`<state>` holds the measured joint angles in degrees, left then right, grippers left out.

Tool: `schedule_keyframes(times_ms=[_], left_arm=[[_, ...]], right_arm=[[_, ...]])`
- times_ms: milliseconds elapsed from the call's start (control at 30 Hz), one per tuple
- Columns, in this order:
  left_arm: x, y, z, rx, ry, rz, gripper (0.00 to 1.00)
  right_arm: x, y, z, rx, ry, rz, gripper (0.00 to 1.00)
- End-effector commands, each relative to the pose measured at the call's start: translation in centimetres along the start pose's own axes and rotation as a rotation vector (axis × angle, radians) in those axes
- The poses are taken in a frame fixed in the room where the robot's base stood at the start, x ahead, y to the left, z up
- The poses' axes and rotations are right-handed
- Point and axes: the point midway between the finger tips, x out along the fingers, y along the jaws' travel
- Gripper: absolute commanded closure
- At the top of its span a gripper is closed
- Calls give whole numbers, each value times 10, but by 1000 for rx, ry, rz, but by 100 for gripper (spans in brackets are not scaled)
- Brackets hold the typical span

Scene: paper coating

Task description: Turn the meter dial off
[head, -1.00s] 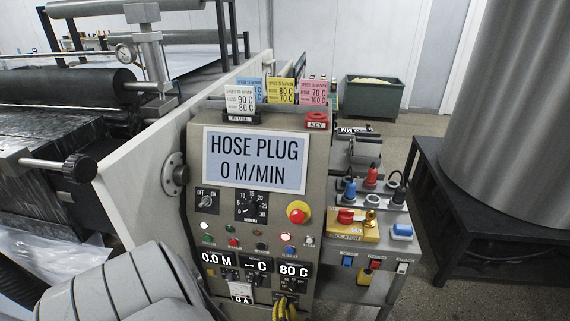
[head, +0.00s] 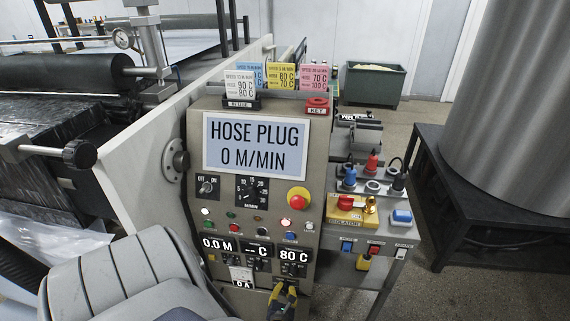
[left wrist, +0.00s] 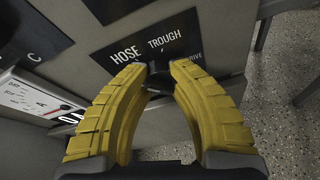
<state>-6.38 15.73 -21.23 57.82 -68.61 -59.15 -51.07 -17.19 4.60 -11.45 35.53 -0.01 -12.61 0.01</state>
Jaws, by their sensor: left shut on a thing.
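My left gripper (head: 282,297) is at the lower front of the control panel (head: 265,220) in the head view. In the left wrist view its yellow fingers (left wrist: 157,72) are closed around a dark dial (left wrist: 158,83), mostly hidden between them. The panel behind the fingertips carries a black label plate (left wrist: 185,42) reading HOSE, TROUGH and, partly covered, DRIVE. The dial's pointing direction cannot be made out. A white meter face (left wrist: 30,95) marked A sits left of the fingers; it also shows in the head view (head: 240,274). My right gripper is not in view.
Higher on the panel are an OFF/ON switch (head: 207,186), a numbered dial (head: 251,192) and a red emergency button (head: 298,197). The screen (head: 255,146) reads HOSE PLUG 0 M/MIN. A side bench (head: 365,225) with a yellow isolator stands close at the right.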

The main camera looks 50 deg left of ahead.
Motion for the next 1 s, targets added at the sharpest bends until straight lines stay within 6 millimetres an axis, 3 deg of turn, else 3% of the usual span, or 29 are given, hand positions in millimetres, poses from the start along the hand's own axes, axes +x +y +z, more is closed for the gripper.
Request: schedule_keyframes(times_ms=[600, 1000], left_arm=[[3, 6, 1, -533, -41, -178, 100], [4, 6, 1, -765, -56, -255, 100]], right_arm=[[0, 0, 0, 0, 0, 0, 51], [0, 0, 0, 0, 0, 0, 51]])
